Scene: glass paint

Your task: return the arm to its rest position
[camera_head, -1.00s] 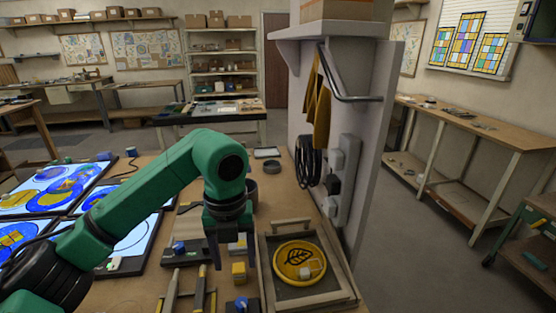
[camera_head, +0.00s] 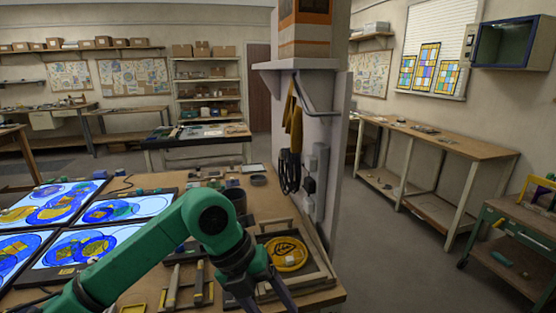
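My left arm (camera_head: 150,245), green with dark joints, comes in from the lower left and bends down at its elbow. My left gripper (camera_head: 262,298) is at the bottom edge, over the front of the workbench by the wooden tray. Its two dark fingers are spread apart, and I see nothing between them; the tips are near or past the frame edge. My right arm and gripper do not show.
Lit panels with blue and yellow round patterns (camera_head: 84,247) cover the bench's left side. Hand tools (camera_head: 172,287) lie left of the gripper. A grey partition (camera_head: 335,160) with hanging hoses stands behind the tray. Open floor (camera_head: 400,265) lies to the right.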

